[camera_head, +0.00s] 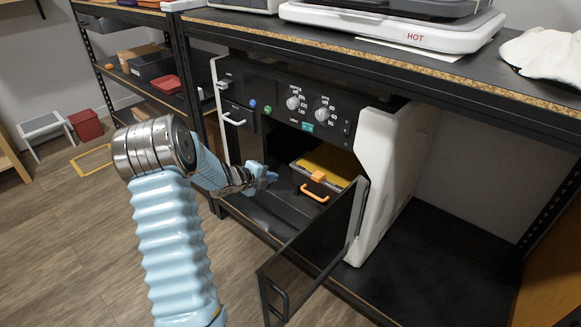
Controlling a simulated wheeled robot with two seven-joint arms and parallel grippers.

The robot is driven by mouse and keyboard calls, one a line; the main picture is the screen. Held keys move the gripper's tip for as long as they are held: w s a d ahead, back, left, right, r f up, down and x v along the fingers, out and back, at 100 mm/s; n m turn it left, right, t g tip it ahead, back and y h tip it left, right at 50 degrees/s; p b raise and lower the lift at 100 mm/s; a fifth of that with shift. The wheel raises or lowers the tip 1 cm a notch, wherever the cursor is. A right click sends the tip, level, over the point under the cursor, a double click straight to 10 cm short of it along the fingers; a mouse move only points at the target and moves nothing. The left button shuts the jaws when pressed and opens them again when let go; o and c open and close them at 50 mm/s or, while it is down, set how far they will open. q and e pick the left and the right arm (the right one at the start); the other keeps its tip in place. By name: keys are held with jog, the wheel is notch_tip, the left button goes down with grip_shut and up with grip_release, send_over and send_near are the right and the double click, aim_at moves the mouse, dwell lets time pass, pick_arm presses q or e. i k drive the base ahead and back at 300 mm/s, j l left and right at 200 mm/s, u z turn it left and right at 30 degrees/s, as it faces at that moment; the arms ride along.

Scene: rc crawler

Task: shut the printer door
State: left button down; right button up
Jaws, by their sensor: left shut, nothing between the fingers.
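The printer (390,170) is a black and white machine on the lower shelf, with knobs on its front panel. Its dark see-through door (318,250) stands wide open, hinged at the right side and swung out toward me. A handle (272,300) is on the door's free edge. My left gripper (268,178) is shut and empty at the printer's open front, left of the door and apart from it. The arm's blue sleeve covers some of the floor and shelf front. My right gripper is out of view.
A dark box with a yellow top and orange handle (314,192) sits inside the printer. The bench top (330,45) overhangs the printer and carries a machine marked HOT (390,28). The shelf right of the printer is bare.

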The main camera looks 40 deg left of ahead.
aim_at(292, 275)
jog(key=k+j, duration=0.15)
jog(key=k, duration=0.85)
